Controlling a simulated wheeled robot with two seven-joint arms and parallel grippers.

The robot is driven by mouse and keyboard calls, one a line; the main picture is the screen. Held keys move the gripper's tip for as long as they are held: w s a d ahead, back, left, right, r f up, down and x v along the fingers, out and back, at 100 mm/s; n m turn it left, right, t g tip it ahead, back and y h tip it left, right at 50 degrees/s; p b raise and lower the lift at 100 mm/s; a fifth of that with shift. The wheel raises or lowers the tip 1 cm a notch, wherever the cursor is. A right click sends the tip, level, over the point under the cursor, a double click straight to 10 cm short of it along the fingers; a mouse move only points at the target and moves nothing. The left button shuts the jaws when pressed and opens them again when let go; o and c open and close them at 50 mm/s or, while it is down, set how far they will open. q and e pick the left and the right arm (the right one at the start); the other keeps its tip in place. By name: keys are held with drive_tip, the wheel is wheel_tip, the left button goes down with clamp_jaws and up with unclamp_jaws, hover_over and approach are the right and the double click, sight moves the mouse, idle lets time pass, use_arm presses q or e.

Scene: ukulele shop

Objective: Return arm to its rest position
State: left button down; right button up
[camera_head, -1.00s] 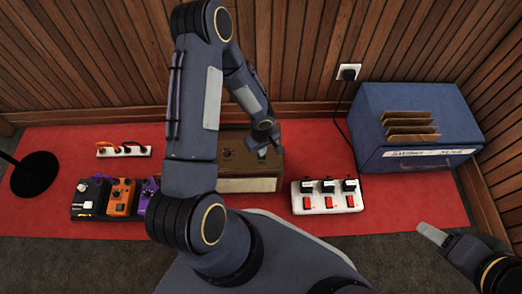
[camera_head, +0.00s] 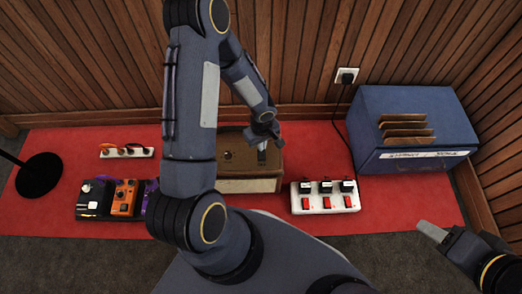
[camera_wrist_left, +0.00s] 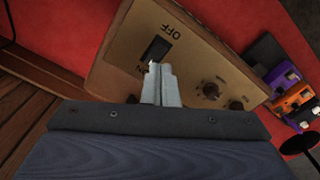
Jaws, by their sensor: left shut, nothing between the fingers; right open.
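My left arm reaches in from the upper left in the head view. Its gripper (camera_head: 262,155) is over the brown amplifier (camera_head: 245,184) and shut, with nothing held. In the left wrist view, the shut fingers (camera_wrist_left: 160,84) point at the amplifier's tan panel (camera_wrist_left: 205,65), beside a black rocker switch (camera_wrist_left: 156,48) marked OFF and ON. I cannot tell whether they touch it. My right gripper (camera_head: 432,231) is at the lower right in the head view, empty, over the grey floor near the mat's front edge.
A white power strip (camera_head: 325,197) with red switches lies right of the amplifier. A blue box (camera_head: 414,128) stands at the right wall. Effect pedals (camera_head: 112,199), a small white strip (camera_head: 127,152) and a black round stand base (camera_head: 40,177) are left. Red mat (camera_head: 310,145) is bare between.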

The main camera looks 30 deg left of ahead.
use_arm(q)
drive_tip(key=shift+r, duration=0.5)
drive_tip(key=s+a+r+m+t, duration=0.1)
drive_tip(key=s+r+m, duration=0.1)
drive_tip(key=r, duration=0.8)
drive_tip(key=s+a+r+m+t, duration=0.1)
drive_tip(key=s+a+r, duration=0.1)
drive_tip(key=r, duration=0.8)
drive_tip(key=s+d+r+m+t+h, duration=0.2)
drive_tip(key=s+d+r+m, duration=0.15)
drive_tip(key=s+r, duration=0.25)
drive_tip(key=s+d+r+m+t+h, duration=0.25)
drive_tip(key=s+r+m, duration=0.2)
drive_tip(key=s, duration=0.25)
wheel_tip(320, 180, up, 33)
drive_tip(key=d+p, duration=0.1)
drive_tip(key=p, duration=3.1)
drive_tip(key=shift+r+g+y+p, duration=0.2)
drive_tip(key=shift+g+y+p, duration=0.15)
drive_tip(key=shift+g, duration=0.1)
